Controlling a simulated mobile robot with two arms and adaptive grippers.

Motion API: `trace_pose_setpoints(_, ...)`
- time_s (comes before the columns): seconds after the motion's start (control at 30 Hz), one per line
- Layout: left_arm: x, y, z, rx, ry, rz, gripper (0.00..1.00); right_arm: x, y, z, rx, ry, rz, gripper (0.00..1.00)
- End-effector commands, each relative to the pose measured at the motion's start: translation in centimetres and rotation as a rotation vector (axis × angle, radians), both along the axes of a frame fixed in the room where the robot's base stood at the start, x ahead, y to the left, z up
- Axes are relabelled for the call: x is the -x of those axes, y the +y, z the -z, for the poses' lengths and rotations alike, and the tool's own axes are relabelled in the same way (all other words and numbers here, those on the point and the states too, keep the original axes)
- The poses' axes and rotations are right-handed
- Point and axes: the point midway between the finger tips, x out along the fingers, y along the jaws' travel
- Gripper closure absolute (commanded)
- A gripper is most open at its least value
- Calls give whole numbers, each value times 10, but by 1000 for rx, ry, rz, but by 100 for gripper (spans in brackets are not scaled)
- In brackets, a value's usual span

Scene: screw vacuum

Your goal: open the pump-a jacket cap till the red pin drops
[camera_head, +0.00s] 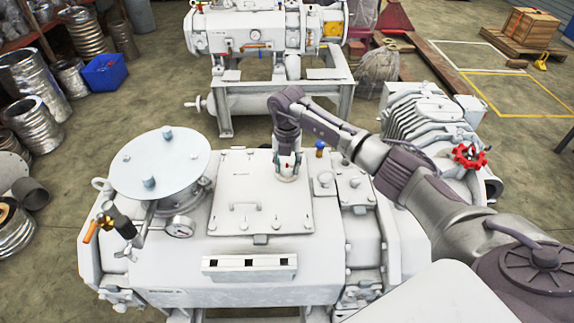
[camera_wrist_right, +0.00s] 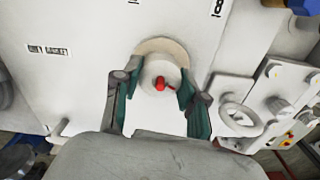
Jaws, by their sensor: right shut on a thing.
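The jacket cap (camera_wrist_right: 153,75) is a round, pale cap on the flat top plate of the near pump (camera_head: 225,208). My right gripper (camera_wrist_right: 158,98) is shut on the cap, one green-padded finger on each side. In the head view the right gripper (camera_head: 288,172) points down at the plate, and its fingers hide most of the cap. My left gripper is not in view.
A blue-topped fitting (camera_head: 320,148) is close right of my gripper. A red handwheel (camera_head: 469,157) lies beyond my arm. A second pump (camera_head: 265,35) stands behind.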

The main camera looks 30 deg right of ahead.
Motion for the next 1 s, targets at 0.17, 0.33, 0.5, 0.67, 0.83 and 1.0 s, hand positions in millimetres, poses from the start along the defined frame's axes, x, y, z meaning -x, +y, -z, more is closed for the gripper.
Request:
trace_pose_setpoints(0.17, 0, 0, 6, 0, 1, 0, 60, -1, 0, 1, 1, -2, -51, 93)
trace_pose_setpoints(0.33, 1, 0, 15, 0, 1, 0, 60, -1, -1, 2, 2, -2, -152, 93)
trace_pose_setpoints(0.5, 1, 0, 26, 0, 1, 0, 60, -1, -1, 2, 2, -2, -300, 93)
trace_pose_setpoints(0.67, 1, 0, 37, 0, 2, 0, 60, -1, -1, 2, 2, -3, -452, 93)
trace_pose_setpoints(0.83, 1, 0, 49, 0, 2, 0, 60, -1, -1, 3, 1, -2, -615, 93)
trace_pose_setpoints(1.0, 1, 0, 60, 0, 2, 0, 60, -1, -1, 3, 1, -2, -775, 93)
